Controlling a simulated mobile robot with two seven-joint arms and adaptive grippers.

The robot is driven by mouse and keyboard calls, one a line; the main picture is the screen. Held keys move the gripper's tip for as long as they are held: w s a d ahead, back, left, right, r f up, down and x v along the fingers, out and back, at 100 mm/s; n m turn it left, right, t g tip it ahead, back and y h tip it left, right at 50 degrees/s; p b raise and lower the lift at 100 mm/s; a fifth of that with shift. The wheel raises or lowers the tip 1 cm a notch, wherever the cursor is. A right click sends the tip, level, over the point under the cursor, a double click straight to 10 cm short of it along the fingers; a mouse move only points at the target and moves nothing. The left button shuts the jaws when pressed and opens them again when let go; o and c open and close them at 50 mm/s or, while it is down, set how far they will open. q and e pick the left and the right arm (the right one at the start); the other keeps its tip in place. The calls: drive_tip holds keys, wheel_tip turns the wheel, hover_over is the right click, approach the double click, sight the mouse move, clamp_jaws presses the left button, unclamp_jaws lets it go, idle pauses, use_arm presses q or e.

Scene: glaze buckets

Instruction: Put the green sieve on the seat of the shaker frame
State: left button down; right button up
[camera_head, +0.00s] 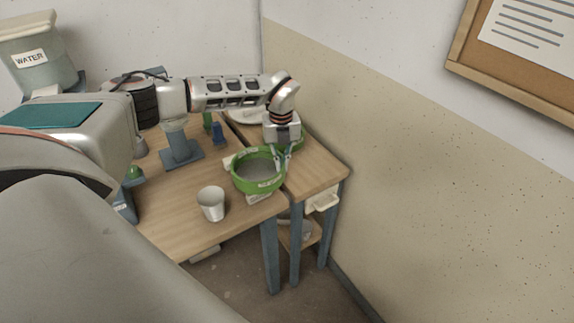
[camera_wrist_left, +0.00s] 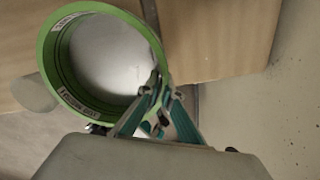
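The green sieve (camera_head: 246,181), a round ring with a grey mesh, is at the right end of the wooden table, apparently above its edge. It also shows in the left wrist view (camera_wrist_left: 52,58), with labels inside its wall. My left gripper (camera_head: 283,166) points down at the sieve's right rim. In the left wrist view its fingers (camera_wrist_left: 165,92) close together on that rim. I cannot tell clearly which part is the shaker frame; a blue-grey post on a flat base (camera_head: 181,154) stands left of the sieve. My right gripper is not in view.
A pale cup (camera_head: 211,205) stands on the table (camera_head: 185,225) in front of the sieve. A second wooden-topped table (camera_head: 318,172) adjoins at the right, with another green rim (camera_head: 298,143) behind my gripper. A WATER bucket (camera_head: 36,65) is at the back left. A wall bounds the right.

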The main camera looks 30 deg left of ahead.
use_arm(q)
drive_tip(key=shift+s+a, duration=0.15)
drive_tip(key=shift+s, duration=0.1)
wheel_tip(320, 180, up, 6)
drive_tip(key=shift+w, duration=0.15)
drive_tip(key=shift+s+d+r+m, duration=0.2)
drive_tip(key=shift+d+r+m, duration=0.35)
drive_tip(key=shift+r+m, duration=0.3)
drive_tip(key=s+d+r+m, duration=0.2)
drive_tip(key=d+m, duration=0.3)
drive_tip(key=m, duration=0.5)
drive_tip(key=s+d+r+m, duration=0.15)
drive_tip(key=d+m, duration=0.35)
drive_tip(key=m, duration=0.5)
drive_tip(key=s+d+r+m, duration=0.1)
drive_tip(key=s+m, duration=0.4)
drive_tip(key=m, duration=0.6)
drive_tip(key=s+d+m, duration=0.4)
drive_tip(key=m, duration=0.8)
drive_tip(key=shift+s+r, duration=0.35)
drive_tip(key=shift+r, duration=0.05)
